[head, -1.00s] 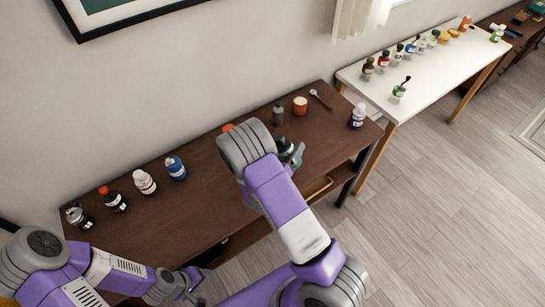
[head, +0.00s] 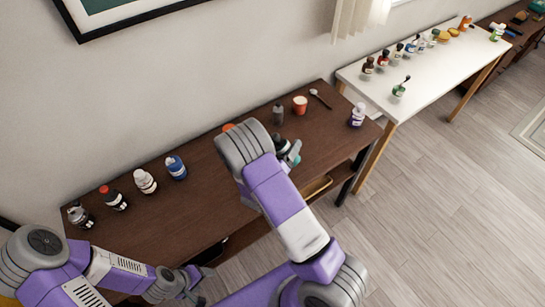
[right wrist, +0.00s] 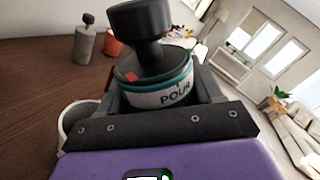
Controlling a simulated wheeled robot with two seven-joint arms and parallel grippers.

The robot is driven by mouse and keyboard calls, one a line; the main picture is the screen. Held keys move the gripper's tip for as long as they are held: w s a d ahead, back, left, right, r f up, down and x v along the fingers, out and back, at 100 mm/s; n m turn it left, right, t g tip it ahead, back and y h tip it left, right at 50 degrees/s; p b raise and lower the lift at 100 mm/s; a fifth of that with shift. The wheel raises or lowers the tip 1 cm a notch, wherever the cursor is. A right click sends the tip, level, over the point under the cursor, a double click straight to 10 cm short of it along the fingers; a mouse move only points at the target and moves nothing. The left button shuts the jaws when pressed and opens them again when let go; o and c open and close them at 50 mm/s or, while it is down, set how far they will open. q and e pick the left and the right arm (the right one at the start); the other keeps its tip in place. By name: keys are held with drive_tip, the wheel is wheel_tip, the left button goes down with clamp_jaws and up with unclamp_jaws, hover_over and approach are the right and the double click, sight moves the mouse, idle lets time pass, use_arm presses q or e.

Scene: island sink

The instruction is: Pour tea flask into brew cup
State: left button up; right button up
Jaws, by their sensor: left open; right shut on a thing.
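My right gripper (right wrist: 165,108) is shut on a teal-rimmed vessel (right wrist: 150,97) with a white band reading POUR and a black knobbed top. I take it for the tea flask; its top looks roughly upright. In the head view its dark top (head: 281,143) shows just past my right arm, over the brown table. A white cup-like rim (right wrist: 68,118) is beside the right gripper in the right wrist view, partly hidden; I cannot tell whether it is the brew cup. My left gripper (head: 200,286) is open and empty, low in front of the table.
The brown table (head: 210,222) also holds a grey bottle (head: 278,115), a red-orange cup (head: 300,105), a spoon (head: 320,98), a purple-and-white bottle (head: 357,115) and several bottles at its left. A white table (head: 430,85) with small bottles stands to the right.

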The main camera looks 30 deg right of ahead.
drive_tip(key=shift+w+a+f+n, duration=0.1)
drive_tip(key=shift+f+n, duration=0.2)
drive_tip(key=shift+n, duration=0.4)
idle(0.5)
drive_tip(key=shift+r+n+p, duration=0.35)
drive_tip(key=shift+n+p, duration=0.1)
drive_tip(key=shift+n, duration=0.4)
drive_tip(key=shift+r+n+p, duration=0.3)
drive_tip(key=shift+n+p, duration=0.15)
drive_tip(key=shift+n, duration=0.4)
idle(0.9)
drive_tip(key=shift+w+f+n, duration=0.1)
drive_tip(key=shift+f+n, duration=0.3)
drive_tip(key=shift+n, duration=0.5)
idle(0.7)
